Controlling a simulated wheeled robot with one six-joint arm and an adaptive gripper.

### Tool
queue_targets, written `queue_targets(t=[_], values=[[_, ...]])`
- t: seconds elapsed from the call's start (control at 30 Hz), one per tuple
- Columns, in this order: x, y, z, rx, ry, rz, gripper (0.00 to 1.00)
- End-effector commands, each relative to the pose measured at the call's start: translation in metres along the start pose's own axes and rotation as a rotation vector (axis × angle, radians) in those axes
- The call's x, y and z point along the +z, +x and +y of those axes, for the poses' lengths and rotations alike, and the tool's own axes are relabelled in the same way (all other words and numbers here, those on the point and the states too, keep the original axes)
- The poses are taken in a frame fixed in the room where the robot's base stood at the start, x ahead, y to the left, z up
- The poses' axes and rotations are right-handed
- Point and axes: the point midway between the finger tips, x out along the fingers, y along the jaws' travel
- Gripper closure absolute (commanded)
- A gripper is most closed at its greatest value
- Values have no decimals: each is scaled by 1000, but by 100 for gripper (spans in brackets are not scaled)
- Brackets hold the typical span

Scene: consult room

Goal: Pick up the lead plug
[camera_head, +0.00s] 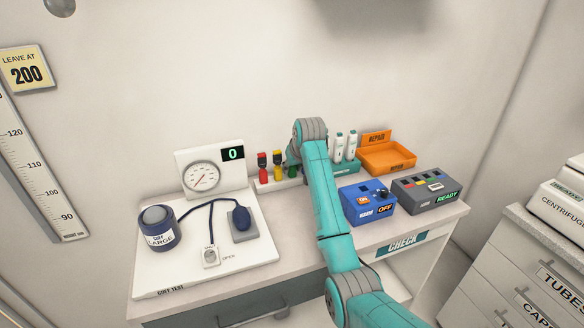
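Several coloured plugs stand in a row on a low white holder on the bench, to the right of the gauge board. A green plug (292,172) stands at the right end, partly behind my arm. Which one is the lead plug I cannot tell. My arm reaches across the bench, and its far joint is above and just right of the green plug. My gripper is mostly or wholly hidden behind the arm, so its fingers cannot be made out.
A gauge board (210,158), a cuff (158,232) and a bulb on a white board (205,275) fill the left. A blue box (360,199), a grey box with coloured sockets (425,205), an orange repair tray (389,166) and white bottles (338,148) stand right of my arm.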

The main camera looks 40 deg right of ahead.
Motion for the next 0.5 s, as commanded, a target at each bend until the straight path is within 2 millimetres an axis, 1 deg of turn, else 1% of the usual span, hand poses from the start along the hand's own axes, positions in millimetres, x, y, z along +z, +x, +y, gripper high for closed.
queue_targets(t=[0.03, 0.13, 0.37, 0.4, 0.47, 0.5], values=[[0, 6, 0, 0, 0, -2, 65], [0, 13, 0, 0, 0, -1, 65], [0, 15, 0, 0, 0, 0, 65], [0, 15, 0, 0, 0, 0, 67], [0, 15, 0, 0, 0, 0, 82], [0, 14, 0, 0, 0, 0, 92]])
